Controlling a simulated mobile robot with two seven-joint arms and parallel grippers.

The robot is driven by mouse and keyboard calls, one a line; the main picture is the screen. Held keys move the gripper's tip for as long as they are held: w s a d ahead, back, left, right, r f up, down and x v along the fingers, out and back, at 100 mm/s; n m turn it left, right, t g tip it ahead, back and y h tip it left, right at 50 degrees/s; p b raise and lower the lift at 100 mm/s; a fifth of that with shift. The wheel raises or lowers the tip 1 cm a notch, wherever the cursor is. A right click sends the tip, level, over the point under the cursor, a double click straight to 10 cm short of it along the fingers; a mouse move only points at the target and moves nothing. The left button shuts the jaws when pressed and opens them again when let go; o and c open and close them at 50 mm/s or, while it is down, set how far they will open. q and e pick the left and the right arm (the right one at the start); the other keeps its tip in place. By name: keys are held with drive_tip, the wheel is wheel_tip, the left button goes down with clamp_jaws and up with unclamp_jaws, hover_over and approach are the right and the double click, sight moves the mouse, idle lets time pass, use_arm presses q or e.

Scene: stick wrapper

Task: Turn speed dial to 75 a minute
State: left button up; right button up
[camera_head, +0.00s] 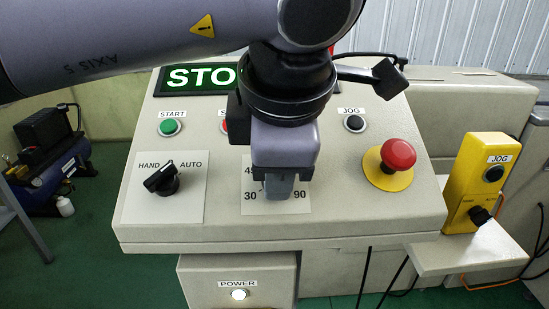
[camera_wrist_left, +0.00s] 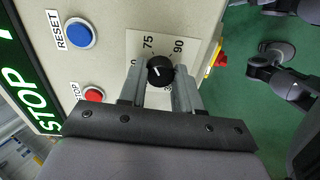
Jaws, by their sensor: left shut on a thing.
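The speed dial (camera_wrist_left: 160,70) is a round black knob with a small white mark, on a pale scale plate (camera_wrist_left: 137,40). In the left wrist view 75 and 90 are readable; the other numbers are partly covered. The white mark points roughly to the picture's left, towards the 60 side, not at 75; the exact value is hard to read. My left gripper (camera_wrist_left: 160,85) is shut on the knob, one finger on each side. In the head view my left gripper (camera_head: 279,186) comes down over the scale plate (camera_head: 253,207) and hides the knob. My right gripper is not seen.
On the sloped panel, a HAND/AUTO switch (camera_head: 162,178) stands left of the dial and a red emergency button (camera_head: 397,154) right of it. A green START button (camera_head: 169,127) and a black JOG button (camera_head: 354,123) sit above. A yellow jog box (camera_head: 478,180) stands farther right.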

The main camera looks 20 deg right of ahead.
use_arm(q)
drive_tip(key=shift+m, duration=0.3)
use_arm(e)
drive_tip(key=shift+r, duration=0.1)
use_arm(q)
drive_tip(key=o, duration=1.1)
drive_tip(key=shift+c, duration=0.2)
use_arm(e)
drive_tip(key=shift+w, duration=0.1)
use_arm(q)
drive_tip(key=shift+r, duration=0.1)
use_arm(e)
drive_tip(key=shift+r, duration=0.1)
use_arm(q)
drive_tip(key=v, duration=0.7)
drive_tip(key=shift+s, duration=0.15)
